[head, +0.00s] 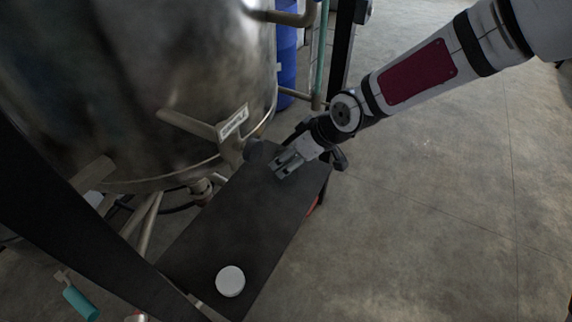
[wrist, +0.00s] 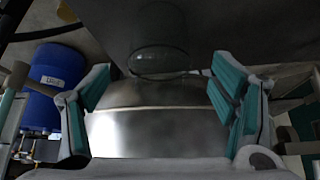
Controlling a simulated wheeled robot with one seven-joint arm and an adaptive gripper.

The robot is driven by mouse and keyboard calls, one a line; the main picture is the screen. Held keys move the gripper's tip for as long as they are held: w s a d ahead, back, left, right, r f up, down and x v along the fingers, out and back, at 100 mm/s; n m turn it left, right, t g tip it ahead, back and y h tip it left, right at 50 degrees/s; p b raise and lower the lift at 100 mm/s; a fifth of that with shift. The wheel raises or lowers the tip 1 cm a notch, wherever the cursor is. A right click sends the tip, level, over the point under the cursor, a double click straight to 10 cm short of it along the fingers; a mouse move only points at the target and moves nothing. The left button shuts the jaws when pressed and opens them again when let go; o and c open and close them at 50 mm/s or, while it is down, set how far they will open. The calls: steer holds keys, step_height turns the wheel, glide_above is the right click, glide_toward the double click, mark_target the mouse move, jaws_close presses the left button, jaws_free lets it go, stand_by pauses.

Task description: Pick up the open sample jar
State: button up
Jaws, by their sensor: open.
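The open sample jar (wrist: 160,48) is clear glass and shows at the top middle of the wrist view, against the dark tabletop. That view looks upside down, and the jar's round rim faces its lower side. My gripper (wrist: 160,78) is open, with its teal-padded fingers spread left and right of the jar's line. I cannot tell how far the jar is beyond the fingertips. In the head view my gripper (head: 279,169) is low over the far end of the dark table (head: 240,215). The jar is hard to make out there.
A white round lid (head: 230,281) lies at the table's near end. A large steel tank (head: 150,80) with pipes and a label stands close along the table's left side. A blue barrel (wrist: 42,85) is behind. The floor to the right is clear.

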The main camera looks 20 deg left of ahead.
steer(key=x, duration=0.5)
steer(key=shift+r, duration=0.1)
steer(key=c, duration=1.3)
